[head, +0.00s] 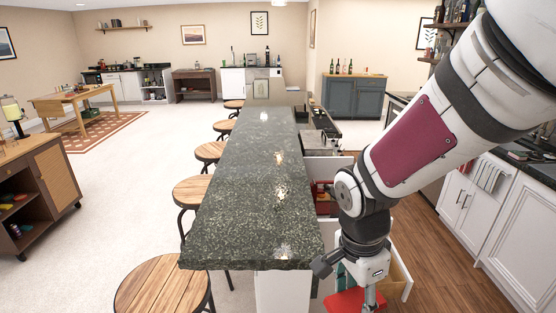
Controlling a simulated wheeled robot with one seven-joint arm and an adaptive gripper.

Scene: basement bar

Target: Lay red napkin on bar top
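The bar top (258,185) is a long dark green speckled stone counter running away from me through the middle of the head view. Its surface looks bare. My gripper (370,297) points down beside the near right corner of the bar, below the level of the top. A bright red piece (344,303), which may be the red napkin, shows at the bottom edge, next to and partly behind my gripper. The frame cuts it off. I cannot tell whether the fingers are touching or holding it, as the fingertips are out of sight.
An open drawer (401,272) with teal contents lies under my gripper. Farther back, another open compartment (322,199) holds red items. Wooden stools (163,290) line the bar's left side. White cabinets (500,205) stand at right. The wooden floor between is clear.

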